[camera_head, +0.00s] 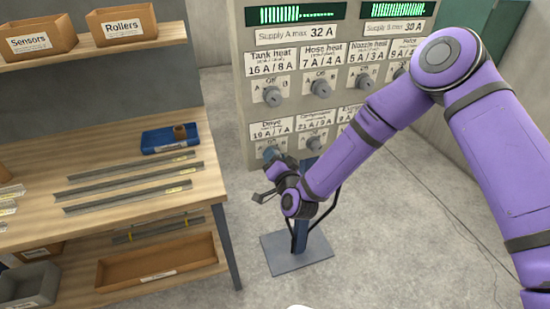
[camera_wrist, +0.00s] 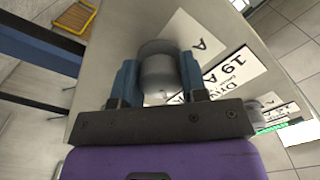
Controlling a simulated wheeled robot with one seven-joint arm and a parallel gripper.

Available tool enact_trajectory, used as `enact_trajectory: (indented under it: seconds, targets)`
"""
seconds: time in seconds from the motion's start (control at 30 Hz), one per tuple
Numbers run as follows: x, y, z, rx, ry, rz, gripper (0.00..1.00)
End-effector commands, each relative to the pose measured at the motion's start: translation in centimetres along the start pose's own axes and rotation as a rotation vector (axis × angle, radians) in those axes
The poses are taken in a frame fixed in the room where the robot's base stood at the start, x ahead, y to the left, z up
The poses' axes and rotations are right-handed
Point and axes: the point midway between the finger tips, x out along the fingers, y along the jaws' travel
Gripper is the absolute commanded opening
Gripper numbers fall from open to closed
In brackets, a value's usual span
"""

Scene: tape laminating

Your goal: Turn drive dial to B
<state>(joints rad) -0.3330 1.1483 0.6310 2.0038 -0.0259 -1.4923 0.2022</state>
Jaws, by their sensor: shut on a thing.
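The Drive dial is a grey round knob (camera_wrist: 158,72) on the pale control panel (camera_head: 243,100). In the wrist view my gripper (camera_wrist: 160,82) has one blue-grey finger on each side of the knob and is shut on it. The Drive label (camera_wrist: 232,76) reads 19 A and lies beside the knob; it also shows in the head view (camera_head: 272,129). A plate with the letter A (camera_wrist: 199,42) shows next to the knob. The B mark is not visible, and the dial's pointer direction cannot be told. In the head view my wrist and gripper largely hide the dial.
Other dials, including Tank heat (camera_head: 272,97) and Hose heat (camera_head: 318,87), sit close by on the panel. A post on a base plate (camera_head: 297,253) stands below my wrist.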

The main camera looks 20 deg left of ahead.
Motion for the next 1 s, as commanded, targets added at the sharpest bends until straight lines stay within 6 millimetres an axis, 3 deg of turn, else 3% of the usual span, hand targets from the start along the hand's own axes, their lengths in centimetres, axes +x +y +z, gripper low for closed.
enact_trajectory:
  seconds: [0.33,0.87,0.9,1.0]
  targets:
    - [-0.05,0.08,0.06,0.148,0.001,0.001,0.16]
    - [-0.07,0.07,0.09,0.174,0.001,0.001,0.16]
    - [-0.07,0.07,0.09,0.174,0.001,0.001,0.44]
    - [-0.05,0.05,0.07,0.174,0.002,0.001,0.65]
